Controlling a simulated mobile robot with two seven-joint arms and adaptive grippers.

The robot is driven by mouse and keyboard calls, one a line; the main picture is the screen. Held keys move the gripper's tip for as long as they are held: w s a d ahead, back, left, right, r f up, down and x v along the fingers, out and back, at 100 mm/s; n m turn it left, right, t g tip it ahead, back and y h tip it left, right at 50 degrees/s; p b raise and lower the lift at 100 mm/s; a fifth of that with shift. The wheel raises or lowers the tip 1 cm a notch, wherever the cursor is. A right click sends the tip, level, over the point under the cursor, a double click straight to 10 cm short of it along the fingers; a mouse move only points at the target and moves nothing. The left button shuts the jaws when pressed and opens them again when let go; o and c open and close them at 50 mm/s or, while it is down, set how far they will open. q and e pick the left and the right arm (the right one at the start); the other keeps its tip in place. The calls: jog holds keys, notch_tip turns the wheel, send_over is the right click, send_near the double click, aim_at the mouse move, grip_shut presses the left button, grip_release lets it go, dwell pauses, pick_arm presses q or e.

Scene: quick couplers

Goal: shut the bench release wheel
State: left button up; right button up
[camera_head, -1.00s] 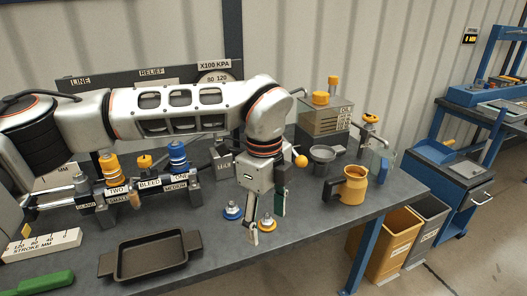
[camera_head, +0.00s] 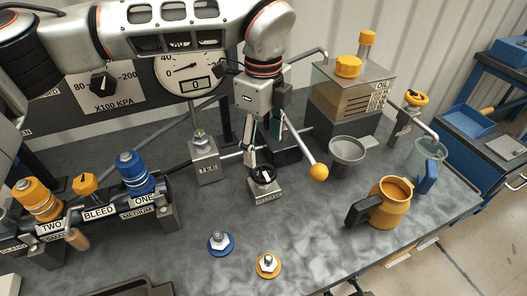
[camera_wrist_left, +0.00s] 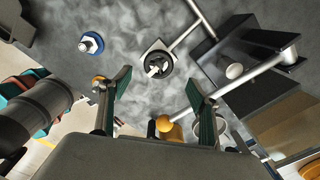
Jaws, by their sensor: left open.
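The bench release wheel (camera_head: 263,175) is a small black round knob on a grey block with a label too small to read, in the middle of the bench. It also shows in the left wrist view (camera_wrist_left: 158,64), with a light bar across its hub. My left gripper (camera_head: 263,145) is open and points down just above the wheel. In the left wrist view the fingers (camera_wrist_left: 157,82) stand apart, with the wheel beyond the gap between their tips. I see no contact. My right gripper is in neither view.
A pump lever with a yellow ball (camera_head: 319,172) rises close right of my gripper. A grey block (camera_head: 204,158) stands left. Blue (camera_head: 220,243) and yellow (camera_head: 267,265) fittings lie in front. A funnel (camera_head: 347,151) and yellow jug (camera_head: 388,203) stand right.

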aim_at(263, 171)
pick_arm(q)
notch_tip(263, 171, down, 8)
jog(key=shift+s+r, duration=0.15)
jog(key=shift+r, duration=0.05)
dwell(0.3)
jog(key=c, duration=1.1)
